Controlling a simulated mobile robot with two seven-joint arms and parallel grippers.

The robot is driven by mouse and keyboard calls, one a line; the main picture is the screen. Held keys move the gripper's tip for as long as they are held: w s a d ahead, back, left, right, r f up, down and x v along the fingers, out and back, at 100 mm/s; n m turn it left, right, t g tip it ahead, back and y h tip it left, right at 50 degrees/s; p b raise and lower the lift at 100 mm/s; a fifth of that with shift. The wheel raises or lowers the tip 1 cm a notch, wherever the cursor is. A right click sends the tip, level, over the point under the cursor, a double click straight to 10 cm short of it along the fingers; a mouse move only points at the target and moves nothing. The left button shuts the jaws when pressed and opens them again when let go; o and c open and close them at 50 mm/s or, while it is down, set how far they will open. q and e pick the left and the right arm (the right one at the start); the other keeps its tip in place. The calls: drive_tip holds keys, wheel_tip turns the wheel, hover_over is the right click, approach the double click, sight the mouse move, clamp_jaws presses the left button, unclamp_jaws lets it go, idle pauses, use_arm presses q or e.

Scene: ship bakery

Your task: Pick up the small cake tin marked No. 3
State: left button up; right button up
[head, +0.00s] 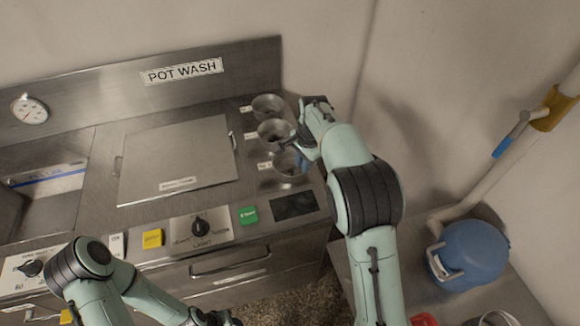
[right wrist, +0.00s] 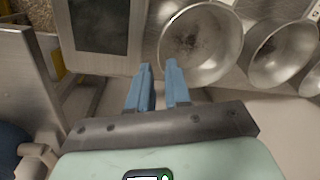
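Three small round metal tins stand in a row on the steel counter: a back tin (head: 266,101), a middle tin (head: 268,128) and a front tin (head: 284,172). Each has a small white label beside it, too small to read, so I cannot tell which is No. 3. My right gripper (head: 291,151) is at the front tin's far rim. In the right wrist view its blue fingers (right wrist: 159,70) are apart, close to the rim of the nearest tin (right wrist: 205,45); I cannot tell whether the wall is between them. My left gripper (head: 216,318) is at the bottom edge, mostly cut off.
A closed square lid (head: 175,150) lies left of the tins, below the POT WASH sign (head: 182,71). A green button (head: 248,215) and a dark panel (head: 295,206) are in front. A wall bounds the right side; a blue jug (head: 470,255) stands at lower right.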

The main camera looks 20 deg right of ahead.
sight(302, 175)
drive_tip(key=f, duration=0.2)
drive_tip(key=w+f, duration=0.1)
drive_tip(key=f, duration=0.4)
drive_tip(key=shift+w+f, duration=0.15)
drive_tip(key=shift+f, duration=0.2)
drive_tip(key=shift+c, duration=0.3)
clamp_jaws()
